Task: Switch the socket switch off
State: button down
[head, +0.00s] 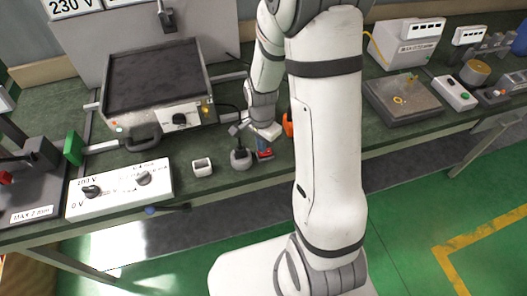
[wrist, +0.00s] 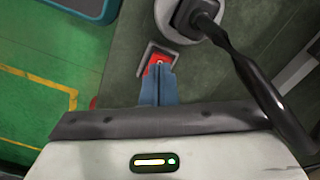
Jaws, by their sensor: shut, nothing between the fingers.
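The socket switch is a small red rocker in a grey frame (wrist: 156,58), in the upper middle of the wrist view. Its red part also shows in the head view (head: 267,154) at the bench's front edge. My gripper (wrist: 159,72) has its blue fingertips together, with nothing between them. The tips are at the near edge of the red rocker and cover part of it; I cannot tell whether they press it. In the head view the gripper (head: 263,146) points down at the switch. Which way the rocker is tilted is not clear.
A round socket with a dark plug (wrist: 196,14) and thick black cable (wrist: 250,80) is right beside the switch. In the head view, a hot plate (head: 155,80), a white control box (head: 120,188) and a small white box (head: 202,167) stand left on the green bench.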

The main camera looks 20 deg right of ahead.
jog(key=shift+f+b, duration=0.55)
jog(key=shift+f, duration=0.2)
jog(key=shift+r, duration=0.15)
jog(key=shift+r+p, duration=2.5)
jog(key=shift+r, duration=0.9)
jog(key=s+r+n+t, duration=0.1)
jog(key=s+r+n, duration=0.5)
jog(key=r, duration=0.4)
jog(key=s+r+n+t, duration=0.2)
jog(key=s+r+n, duration=0.4)
jog(key=s+r, duration=0.2)
jog(key=shift+a+v, duration=0.2)
jog(key=shift+v, duration=0.9)
jog(key=shift+w, duration=0.1)
